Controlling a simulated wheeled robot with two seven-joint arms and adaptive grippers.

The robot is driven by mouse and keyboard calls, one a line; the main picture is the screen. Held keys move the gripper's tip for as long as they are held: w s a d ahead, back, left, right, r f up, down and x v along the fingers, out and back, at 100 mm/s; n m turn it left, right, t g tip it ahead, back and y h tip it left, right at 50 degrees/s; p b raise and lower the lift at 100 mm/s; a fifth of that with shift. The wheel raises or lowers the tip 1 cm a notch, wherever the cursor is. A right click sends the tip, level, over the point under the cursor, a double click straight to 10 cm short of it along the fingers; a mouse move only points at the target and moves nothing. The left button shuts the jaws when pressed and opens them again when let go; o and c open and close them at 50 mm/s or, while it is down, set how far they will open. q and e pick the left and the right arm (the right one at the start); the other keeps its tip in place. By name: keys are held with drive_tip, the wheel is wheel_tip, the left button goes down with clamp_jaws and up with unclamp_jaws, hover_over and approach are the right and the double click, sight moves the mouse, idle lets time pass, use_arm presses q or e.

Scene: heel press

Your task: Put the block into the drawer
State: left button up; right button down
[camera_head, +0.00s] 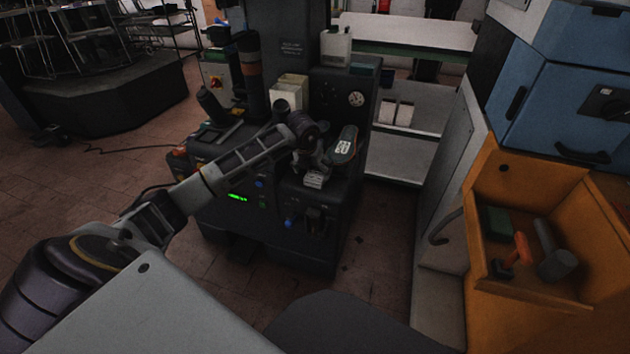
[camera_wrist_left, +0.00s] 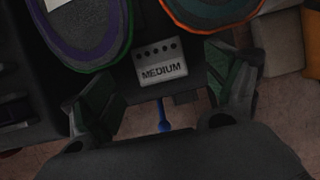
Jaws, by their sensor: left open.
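A light grey block (camera_head: 315,179) sits at the front of the dark press machine, just below my left gripper. In the left wrist view the block (camera_wrist_left: 160,62) shows the word MEDIUM and a row of dark holes. My left gripper (camera_head: 308,165) is open; in the wrist view its fingers (camera_wrist_left: 168,92) stand apart on either side below the block, and the block looks free of them. The orange drawer (camera_head: 478,250) is at the right, pulled open, holding a green piece (camera_head: 496,223), an orange-handled tool (camera_head: 520,248) and a grey cylindrical tool (camera_head: 556,264). My right gripper is out of view.
A shoe (camera_head: 345,143) stands on the press (camera_head: 330,225) beside my gripper. In the wrist view a purple-rimmed sole (camera_wrist_left: 88,30) and an orange-rimmed sole (camera_wrist_left: 212,12) flank the block's far side. A blue cabinet (camera_head: 555,100) stands above the drawer. Floor shows between press and drawer.

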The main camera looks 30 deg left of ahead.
sight(315, 176)
use_arm(q)
drive_tip(key=shift+w+f, duration=0.15)
drive_tip(key=shift+f, duration=0.4)
drive_tip(key=shift+b+x, duration=0.5)
drive_tip(key=shift+x, duration=1.2)
drive_tip(key=shift+a, duration=0.1)
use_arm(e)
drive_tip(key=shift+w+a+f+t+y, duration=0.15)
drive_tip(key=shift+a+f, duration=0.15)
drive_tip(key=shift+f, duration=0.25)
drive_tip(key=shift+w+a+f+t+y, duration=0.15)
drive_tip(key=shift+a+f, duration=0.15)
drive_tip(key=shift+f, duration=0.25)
use_arm(q)
drive_tip(key=shift+r, duration=0.1)
drive_tip(key=c, duration=1.5)
drive_tip(key=shift+r, duration=0.15)
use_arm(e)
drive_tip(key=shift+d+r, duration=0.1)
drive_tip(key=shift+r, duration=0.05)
